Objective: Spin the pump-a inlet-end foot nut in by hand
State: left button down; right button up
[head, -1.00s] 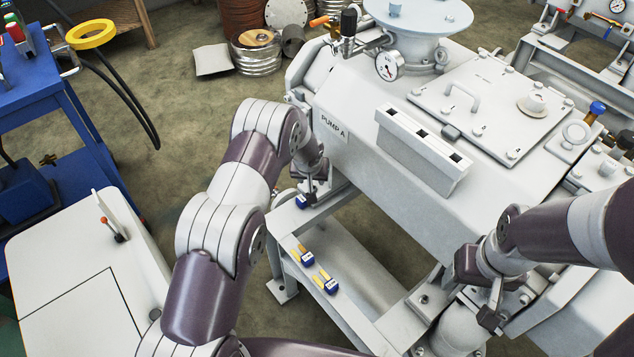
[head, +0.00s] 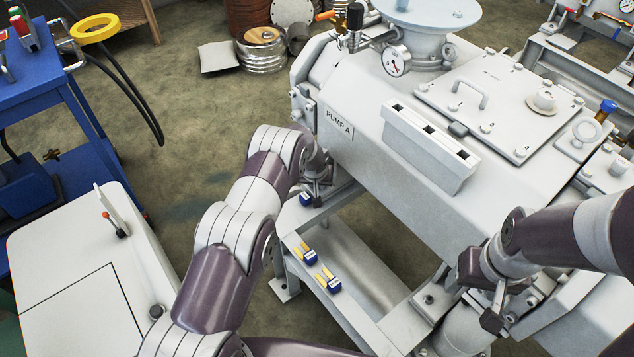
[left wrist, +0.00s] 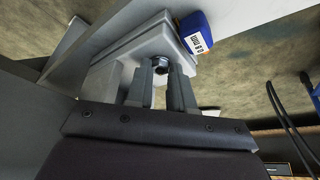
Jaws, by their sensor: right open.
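The grey pump marked PUMP A (head: 340,123) stands on a pale frame (head: 352,318). My left gripper (head: 318,200) is down at the pump's left end, beside the frame's corner, with its fingertips mostly hidden in the head view. In the left wrist view, the two fingers of my left gripper (left wrist: 166,72) stand on either side of a small dark round nut or stud end (left wrist: 160,66) at a pale foot block (left wrist: 125,50). I cannot tell whether they touch it. My right gripper (head: 488,300) is open near the frame's right part, beside a pale cylinder.
Blue blocks with yellow parts (head: 304,254) sit on the frame's left rail, and one blue block (left wrist: 198,33) is close to my left fingers. A blue cart (head: 50,90) stands at the left. Open floor lies between cart and pump.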

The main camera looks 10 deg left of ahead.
pick_arm(q)
jog(key=shift+m+h, duration=0.3)
jog(key=shift+m, duration=0.4)
jog(key=shift+a+f+m+h+b, duration=0.2)
jog(key=shift+m+h+b, duration=0.1)
jog(key=shift+m+b, duration=0.35)
jog(key=m+h+b, duration=0.1)
jog(key=m+b, duration=0.1)
jog(key=b, duration=0.1)
jog(key=m+b, duration=0.3)
jog(key=m+g+h+b, duration=0.1)
jog(key=m+b, duration=0.1)
jog(key=b, duration=0.1)
jog(key=shift+w+a+f+m+h, duration=0.1)
jog(key=shift+w+a+m+h, duration=0.1)
jog(key=shift+a+m+h, duration=0.1)
jog(key=shift+m+g+b, duration=0.4)
jog(key=shift+m+b, duration=0.2)
jog(key=shift+m, duration=0.05)
jog(key=shift+w+r+m+g+h+b, duration=0.1)
jog(key=shift+r+m+g+h+b, duration=0.1)
jog(key=shift+m, duration=0.4)
jog(key=shift+r+m+g+h+b, duration=0.1)
jog(key=shift+m+g+h+b, duration=0.1)
jog(key=shift+m, duration=0.4)
